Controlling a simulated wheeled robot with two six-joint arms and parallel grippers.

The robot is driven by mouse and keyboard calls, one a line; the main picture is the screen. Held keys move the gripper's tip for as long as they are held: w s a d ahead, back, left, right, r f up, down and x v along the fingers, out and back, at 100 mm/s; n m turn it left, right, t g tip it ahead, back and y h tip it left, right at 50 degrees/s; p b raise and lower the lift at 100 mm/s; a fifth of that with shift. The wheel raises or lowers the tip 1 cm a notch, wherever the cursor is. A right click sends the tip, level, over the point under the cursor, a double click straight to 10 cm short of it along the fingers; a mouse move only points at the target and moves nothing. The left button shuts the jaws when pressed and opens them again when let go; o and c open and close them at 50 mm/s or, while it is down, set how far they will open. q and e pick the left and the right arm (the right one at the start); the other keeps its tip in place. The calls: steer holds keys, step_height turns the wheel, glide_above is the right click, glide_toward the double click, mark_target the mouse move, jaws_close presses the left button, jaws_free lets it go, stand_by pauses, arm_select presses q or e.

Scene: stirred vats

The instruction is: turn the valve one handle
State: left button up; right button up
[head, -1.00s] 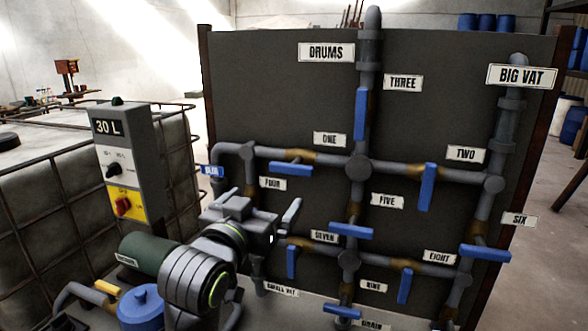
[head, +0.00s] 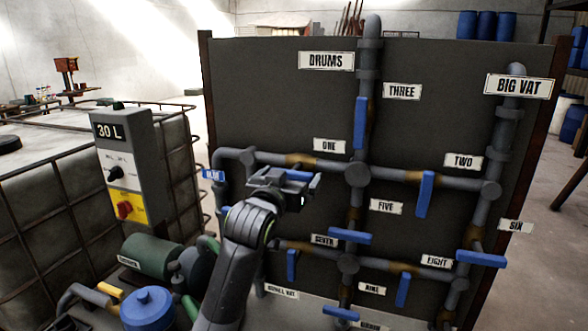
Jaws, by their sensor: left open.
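The ONE label (head: 330,146) is on the dark panel, above the upper left pipe with its brass-coloured valve body (head: 301,160). Just below that body a small blue piece, which looks like the valve one handle (head: 299,174), shows at my left gripper; the rest is hidden by the gripper. My left gripper (head: 303,186) is open, in front of the panel below the ONE label. I cannot tell whether its jaws are around the handle or touching it. My right gripper is not in view.
Other blue handles are near: three (head: 360,123), two (head: 425,193), five (head: 350,236) and seven (head: 292,265). A grey control box (head: 126,160), a green motor (head: 150,256) and a blue-capped fitting (head: 147,307) stand at the left. The FOUR label is hidden behind my arm.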

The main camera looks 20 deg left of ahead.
arm_select(q)
steer(key=shift+w, duration=1.4)
steer(key=shift+c, duration=0.4)
steer(key=c, duration=0.6)
steer(key=shift+p, duration=0.3)
